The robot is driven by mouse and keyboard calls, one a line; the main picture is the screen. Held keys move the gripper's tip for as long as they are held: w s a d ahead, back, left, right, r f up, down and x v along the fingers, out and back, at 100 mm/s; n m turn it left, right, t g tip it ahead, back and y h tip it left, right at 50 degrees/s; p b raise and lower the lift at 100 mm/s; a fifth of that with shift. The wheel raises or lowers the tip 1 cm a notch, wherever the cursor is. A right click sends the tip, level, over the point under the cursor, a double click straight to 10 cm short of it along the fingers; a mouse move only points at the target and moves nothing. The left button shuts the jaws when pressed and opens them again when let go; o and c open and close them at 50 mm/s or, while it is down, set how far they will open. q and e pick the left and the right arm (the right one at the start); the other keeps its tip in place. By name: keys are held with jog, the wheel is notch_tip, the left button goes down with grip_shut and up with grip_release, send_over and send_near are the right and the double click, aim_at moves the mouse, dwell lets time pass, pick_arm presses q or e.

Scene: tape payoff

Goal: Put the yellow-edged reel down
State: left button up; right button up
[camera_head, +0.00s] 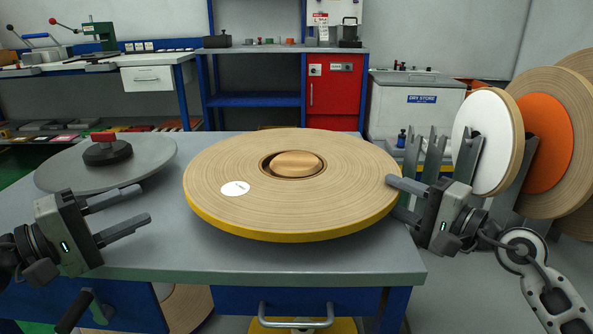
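The yellow-edged reel (225,206) is a wide, pale brown disc with a yellow band at its lower rim and a white round label. It lies about level over the grey table (150,262); I cannot tell whether it touches the top all round. A wooden disc (297,163) shows in its centre hole. My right gripper (396,197) is at the reel's right rim, one finger overlapping its top edge and the other lower; whether it clamps the rim is not clear. My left gripper (147,204) is open and empty, left of the reel and apart from it.
A grey round plate (55,174) with a black, red-topped knob (106,149) is at the table's back left. At right, a rack (436,150) stands beside upright reels, one white-faced (483,142) and one orange-faced (547,143). Bare table shows at the front.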

pick_arm(q)
jog(key=shift+f, duration=0.35)
pick_arm(e)
jog(key=v, duration=1.1)
jog(key=shift+s+d, duration=0.2)
jog(key=shift+s, duration=0.1)
